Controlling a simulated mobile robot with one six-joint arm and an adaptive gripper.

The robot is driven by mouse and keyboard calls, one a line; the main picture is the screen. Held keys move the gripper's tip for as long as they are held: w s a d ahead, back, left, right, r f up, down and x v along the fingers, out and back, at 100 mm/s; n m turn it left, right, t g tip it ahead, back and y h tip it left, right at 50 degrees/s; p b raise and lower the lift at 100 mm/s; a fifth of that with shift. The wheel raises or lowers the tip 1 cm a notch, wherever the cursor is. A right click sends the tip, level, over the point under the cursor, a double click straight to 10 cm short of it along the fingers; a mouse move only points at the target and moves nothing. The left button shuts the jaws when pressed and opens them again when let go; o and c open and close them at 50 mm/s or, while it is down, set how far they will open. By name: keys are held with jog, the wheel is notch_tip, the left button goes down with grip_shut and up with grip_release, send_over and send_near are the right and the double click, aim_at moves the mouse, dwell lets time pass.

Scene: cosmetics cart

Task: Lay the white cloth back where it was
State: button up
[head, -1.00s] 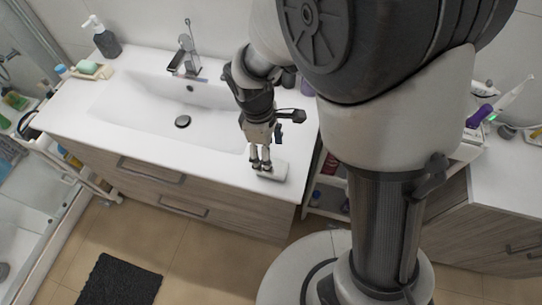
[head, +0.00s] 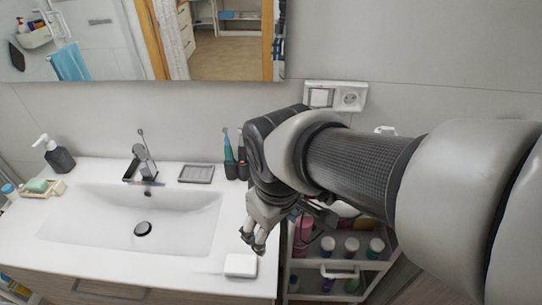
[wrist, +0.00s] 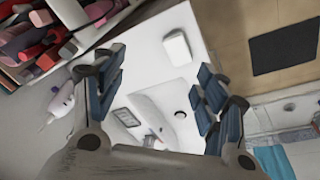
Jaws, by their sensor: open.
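The white cloth (head: 241,265), a small folded rectangle, lies flat on the white washbasin counter at its front right corner. It also shows in the wrist view (wrist: 177,48), beyond my fingertips and apart from them. My gripper (head: 252,241) is just behind the cloth in the head picture, above the counter's right side. In the wrist view my gripper (wrist: 160,75) has its blue-padded fingers spread wide with nothing between them.
The sink basin (head: 130,215) is left of the cloth. A soap dish (head: 196,173) and toothbrushes (head: 229,160) stand at the back. A cart (head: 340,265) with several bottles stands right of the counter. A dark mat (wrist: 284,46) lies on the floor.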

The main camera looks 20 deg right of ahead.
jog(key=s+d+r+m+t, duration=0.2)
jog(key=s+d+r+m, duration=0.1)
jog(key=s+m, duration=0.3)
jog(key=shift+s+d+r, duration=0.25)
jog(key=shift+s+d, duration=0.2)
jog(key=shift+s, duration=0.35)
dwell(0.5)
